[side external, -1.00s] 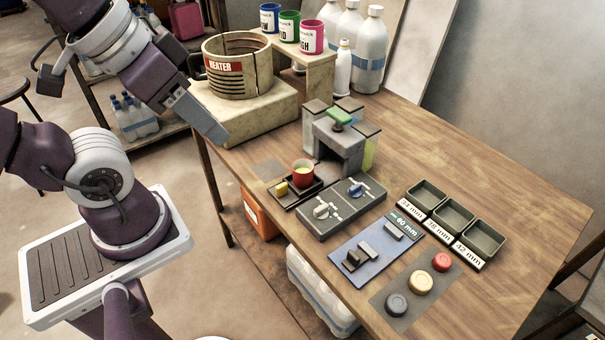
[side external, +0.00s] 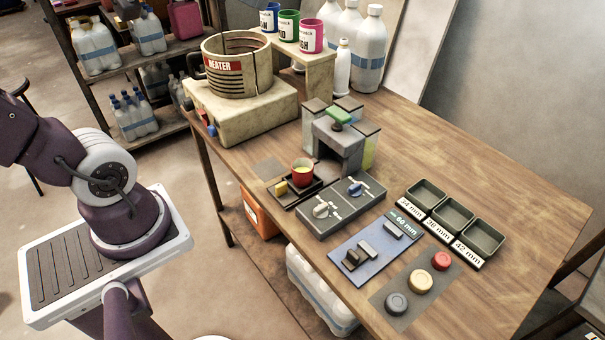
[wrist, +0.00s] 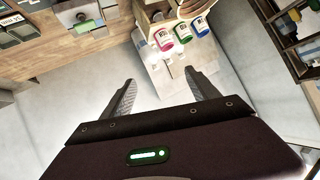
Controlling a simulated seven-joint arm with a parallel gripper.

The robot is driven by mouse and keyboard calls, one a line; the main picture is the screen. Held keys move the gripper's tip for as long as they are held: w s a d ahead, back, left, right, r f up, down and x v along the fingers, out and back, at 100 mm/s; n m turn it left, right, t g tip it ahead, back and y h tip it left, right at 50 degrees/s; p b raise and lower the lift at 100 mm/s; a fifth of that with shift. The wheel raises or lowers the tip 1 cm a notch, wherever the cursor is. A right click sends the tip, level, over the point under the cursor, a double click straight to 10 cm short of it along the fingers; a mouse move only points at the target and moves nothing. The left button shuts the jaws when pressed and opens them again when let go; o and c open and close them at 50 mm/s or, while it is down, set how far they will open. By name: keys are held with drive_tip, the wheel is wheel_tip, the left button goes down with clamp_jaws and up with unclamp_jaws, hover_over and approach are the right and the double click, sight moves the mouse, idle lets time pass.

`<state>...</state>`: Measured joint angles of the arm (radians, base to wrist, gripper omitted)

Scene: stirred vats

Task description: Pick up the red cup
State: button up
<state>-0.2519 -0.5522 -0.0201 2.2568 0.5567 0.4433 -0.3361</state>
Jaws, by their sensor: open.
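I cannot make out the red cup in the wrist view. My gripper (wrist: 163,90) shows only in the wrist view, with its two fingers spread apart and nothing between them. It is well away from the red cup, and the side external view does not show it.
A yellow block (side external: 281,188) sits beside the cup on the tray. A control box (side external: 341,208) with knobs is in front. A heater (side external: 238,68) stands at the back left. Blue, green and pink mugs (side external: 312,37) stand on a shelf.

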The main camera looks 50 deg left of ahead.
drive_tip(key=w+a+r+m+t+h, duration=0.1)
drive_tip(key=w+r+m+t+h, duration=0.1)
drive_tip(key=w+m+t+h, duration=0.55)
drive_tip(key=s+d+f+m+g+h, duration=0.1)
drive_tip(key=s+d+f+g+h, duration=0.15)
drive_tip(key=f+g, duration=0.2)
drive_tip(key=s+d+f+g+h, duration=0.2)
drive_tip(key=s+f+g+h, duration=0.15)
drive_tip(key=f, duration=0.25)
approach(303, 169)
drive_tip(key=d, duration=0.3)
drive_tip(key=shift+w+d+m+y, duration=0.2)
drive_tip(key=shift+d+m+y, duration=0.05)
drive_tip(key=shift+y, duration=0.1)
drive_tip(key=x, duration=0.7)
drive_tip(key=shift+w+r, duration=0.25)
drive_tip(key=shift+r, duration=0.1)
drive_tip(key=c, duration=1.5)
